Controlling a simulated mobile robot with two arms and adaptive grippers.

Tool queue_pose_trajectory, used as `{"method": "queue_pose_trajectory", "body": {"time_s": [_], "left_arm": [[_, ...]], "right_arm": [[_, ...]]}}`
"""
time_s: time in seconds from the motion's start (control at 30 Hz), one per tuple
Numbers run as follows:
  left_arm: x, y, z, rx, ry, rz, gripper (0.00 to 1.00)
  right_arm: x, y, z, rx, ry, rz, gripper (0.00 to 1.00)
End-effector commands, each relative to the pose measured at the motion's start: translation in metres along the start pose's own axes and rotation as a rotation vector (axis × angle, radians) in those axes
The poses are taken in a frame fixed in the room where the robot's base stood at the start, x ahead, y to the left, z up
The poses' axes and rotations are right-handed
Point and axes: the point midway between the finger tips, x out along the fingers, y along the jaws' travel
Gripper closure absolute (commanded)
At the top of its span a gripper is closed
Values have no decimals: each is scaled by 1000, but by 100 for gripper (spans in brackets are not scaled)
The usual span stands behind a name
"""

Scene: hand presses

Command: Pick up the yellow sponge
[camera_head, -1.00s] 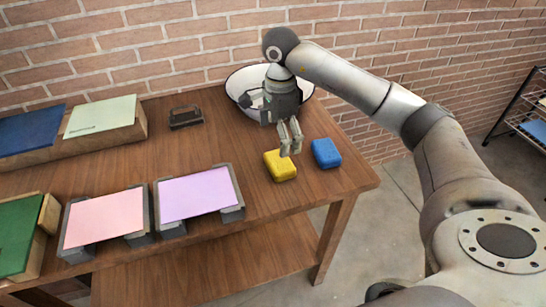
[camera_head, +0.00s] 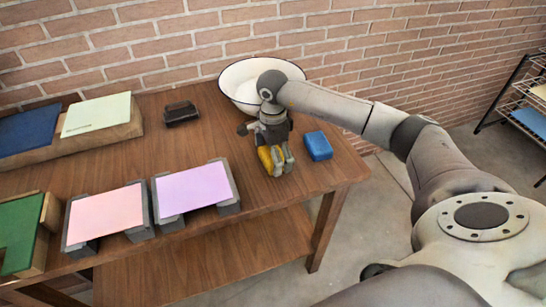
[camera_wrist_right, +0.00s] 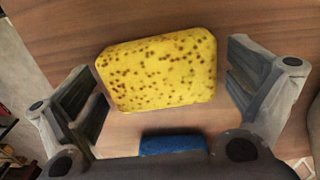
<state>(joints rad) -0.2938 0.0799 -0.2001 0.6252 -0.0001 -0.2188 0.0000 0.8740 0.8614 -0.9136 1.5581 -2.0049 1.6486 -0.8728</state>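The yellow sponge (camera_head: 265,158) lies on the wooden table near its right end, partly hidden behind my right gripper (camera_head: 280,162) in the head view. In the right wrist view the sponge (camera_wrist_right: 158,70), yellow with dark pores, lies between the two fingers of my right gripper (camera_wrist_right: 165,85). The fingers stand apart on either side, with a gap visible at each side of the sponge. My right gripper points down and is open. My left gripper is not in view.
A blue sponge (camera_head: 318,146) lies just right of the yellow one; it also shows in the right wrist view (camera_wrist_right: 172,144). A white basin (camera_head: 238,84) stands behind the gripper. Pink (camera_head: 106,214) and purple (camera_head: 193,188) panels on grey supports are to the left. The table's right edge is near.

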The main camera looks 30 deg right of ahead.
Motion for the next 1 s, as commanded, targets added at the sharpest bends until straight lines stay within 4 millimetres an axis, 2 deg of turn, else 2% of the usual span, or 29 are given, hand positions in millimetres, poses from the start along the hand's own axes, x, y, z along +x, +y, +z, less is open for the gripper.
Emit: {"method": "queue_pose_trajectory", "body": {"time_s": [0.03,0.2,0.67,0.87,1.0], "left_arm": [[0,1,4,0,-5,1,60],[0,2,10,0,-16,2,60],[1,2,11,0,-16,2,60],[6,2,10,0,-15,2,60],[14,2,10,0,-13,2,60]], "right_arm": [[0,0,0,0,0,0,6],[0,0,0,0,0,0,28],[-6,-1,0,0,-1,-2,28],[-30,-1,0,-1,0,-4,28],[-51,17,3,-3,1,-6,28]]}}
